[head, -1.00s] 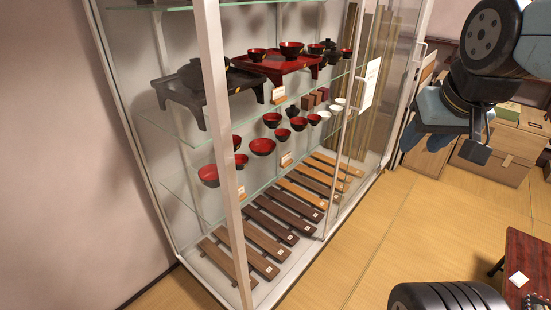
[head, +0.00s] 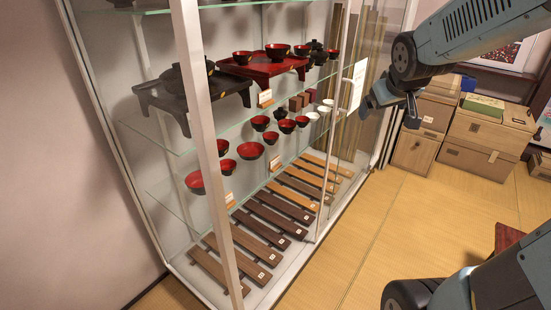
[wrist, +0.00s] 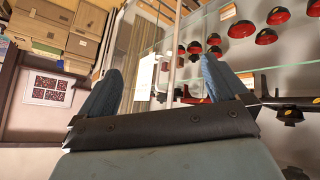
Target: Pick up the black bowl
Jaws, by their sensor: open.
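A black lidded bowl (head: 190,76) sits on a black low table (head: 229,84) on the upper glass shelf of the display cabinet, at the left. Smaller dark bowls (head: 316,56) stand at the right end of that shelf. Several bowls with red insides (head: 250,151) stand on the shelf below. I cannot tell which one is the task's bowl. My gripper (head: 368,104) is in front of the cabinet's right part, apart from the bowls. In the wrist view its two blue-grey fingers (wrist: 160,82) are spread and empty, with upside-down-looking bowls (wrist: 266,36) beyond, at upper right.
A white post (head: 204,130) and a door frame with handle (head: 347,75) stand before the shelves. A red low table (head: 264,67) carries bowls. Wooden boards (head: 270,215) fill the cabinet bottom. Boxes (head: 480,145) stand at right. The tatami floor (head: 400,225) is mostly clear.

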